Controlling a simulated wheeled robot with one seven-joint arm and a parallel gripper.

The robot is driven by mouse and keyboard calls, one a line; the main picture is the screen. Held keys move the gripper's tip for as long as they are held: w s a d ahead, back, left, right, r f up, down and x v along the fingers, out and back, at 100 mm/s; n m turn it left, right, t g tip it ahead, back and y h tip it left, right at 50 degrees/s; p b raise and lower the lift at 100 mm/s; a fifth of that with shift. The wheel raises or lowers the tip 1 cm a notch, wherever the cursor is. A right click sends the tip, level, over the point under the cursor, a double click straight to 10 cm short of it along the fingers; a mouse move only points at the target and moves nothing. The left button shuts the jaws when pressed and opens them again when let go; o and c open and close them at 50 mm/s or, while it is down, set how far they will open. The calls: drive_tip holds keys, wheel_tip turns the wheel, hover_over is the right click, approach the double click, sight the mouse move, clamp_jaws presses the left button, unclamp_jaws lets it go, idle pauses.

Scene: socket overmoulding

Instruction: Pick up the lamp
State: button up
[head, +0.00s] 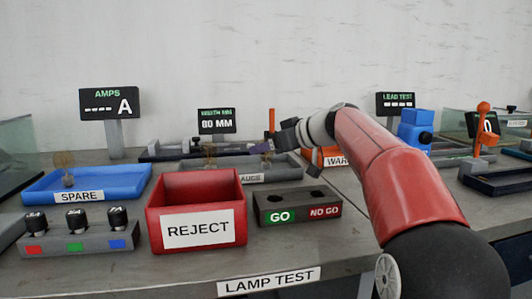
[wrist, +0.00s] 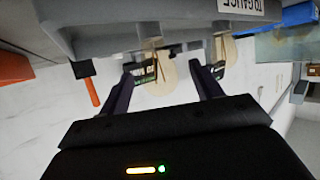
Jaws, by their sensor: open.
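Two lamps with pale, see-through bulbs stand at the grey tray marked with a partly hidden "GAUGE" label (head: 285,174). One lamp (head: 209,152) shows near the tray's middle in the head view; the other is hard to make out there. In the wrist view, which is turned over, one pale bulb (wrist: 165,78) lies between my fingers, nearer the left fingertip. The second bulb (wrist: 227,50) is by the right fingertip. My gripper (wrist: 182,72) is open; no contact with a lamp is clear. Another lamp (head: 66,168) stands in the blue SPARE tray (head: 120,184).
A red REJECT bin (head: 160,215), a GO / NO GO block (head: 262,198) and a grey block with several black knobs (head: 60,243) stand in front. An orange box (head: 325,155) is beside my arm. Display signs stand behind. The bench front by the LAMP TEST label (head: 268,280) is clear.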

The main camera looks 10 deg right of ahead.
drive_tip(key=shift+x, duration=0.75)
drive_tip(key=c, duration=1.1)
drive_tip(key=shift+o, duration=0.2)
drive_tip(key=shift+r, duration=0.1)
wheel_tip(320, 180, up, 20)
drive_tip(key=p, duration=0.8)
drive_tip(key=shift+p, duration=0.4)
